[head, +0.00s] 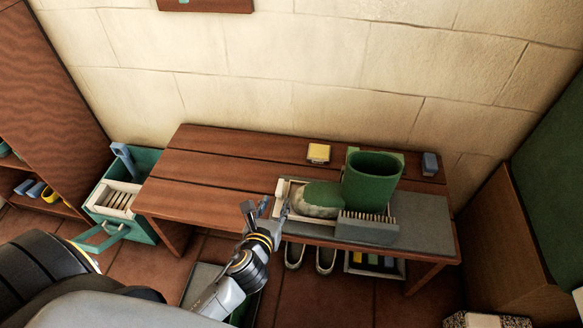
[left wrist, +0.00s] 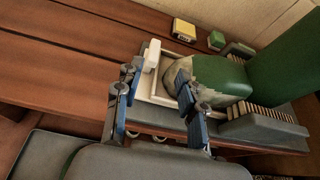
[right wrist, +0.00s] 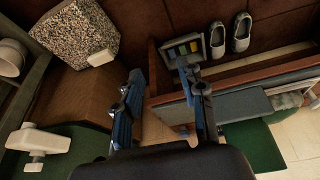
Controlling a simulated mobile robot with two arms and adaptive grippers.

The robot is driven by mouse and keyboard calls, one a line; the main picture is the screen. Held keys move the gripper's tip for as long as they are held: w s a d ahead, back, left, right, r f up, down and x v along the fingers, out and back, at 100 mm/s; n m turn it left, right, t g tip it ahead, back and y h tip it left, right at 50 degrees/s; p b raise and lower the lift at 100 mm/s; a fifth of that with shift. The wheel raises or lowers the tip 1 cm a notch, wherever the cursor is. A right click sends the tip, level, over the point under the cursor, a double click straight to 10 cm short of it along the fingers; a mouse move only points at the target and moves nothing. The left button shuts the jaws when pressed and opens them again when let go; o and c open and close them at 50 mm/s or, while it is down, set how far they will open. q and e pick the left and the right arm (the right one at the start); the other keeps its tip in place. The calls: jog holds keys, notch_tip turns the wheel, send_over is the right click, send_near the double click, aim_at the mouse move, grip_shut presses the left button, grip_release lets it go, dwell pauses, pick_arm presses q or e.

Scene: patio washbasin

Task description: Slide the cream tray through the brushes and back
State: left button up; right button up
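The cream tray (head: 281,190) sits on a grey mat on the bench, and its left end shows in the left wrist view (left wrist: 143,87). A green boot (head: 372,180) with a muddy toe stands upright in it. A grey brush block (head: 368,233) with upright bristles stands along the boot's near side; another brush (left wrist: 238,50) is on the far side. My left gripper (head: 267,209) is open and empty by the tray's near left corner; contact cannot be told. My right gripper (right wrist: 163,100) is open and empty, away from the tray, outside the head view.
The wooden bench (head: 215,165) is clear at its left. A yellow block (head: 318,153) and a blue-grey block (head: 430,164) lie at the back. A teal crate (head: 124,195) stands left. Pale shoes (head: 325,260) and a small tray (right wrist: 181,48) are below the bench.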

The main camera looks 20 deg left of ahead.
aim_at(279, 189)
pick_arm(q)
jog(key=shift+y, duration=0.3)
jog(key=x, duration=0.1)
jog(key=b+x, duration=0.1)
jog(key=x, duration=0.3)
jog(key=shift+s+a+f+b, duration=0.2)
jog(key=shift+a+b, duration=0.05)
jog(key=shift+b, duration=0.05)
jog(key=b+x, duration=0.1)
jog(key=x, duration=0.3)
jog(key=shift+d, duration=0.1)
jog(key=b+x, duration=0.1)
jog(key=x, duration=0.3)
jog(key=shift+w+f+b, duration=0.1)
jog(key=shift+w+b, duration=0.15)
jog(key=shift+b, duration=0.05)
jog(key=shift+w, duration=0.2)
pick_arm(e)
jog(key=w+a+r+t+y, duration=0.1)
jog(key=w+a+r+t, duration=0.1)
jog(key=w+t, duration=0.3)
jog(key=shift+w+a+t, duration=0.3)
jog(key=shift+w+a, duration=0.2)
jog(key=shift+w, duration=1.8)
jog(key=shift+r, duration=0.1)
pick_arm(q)
grip_shut()
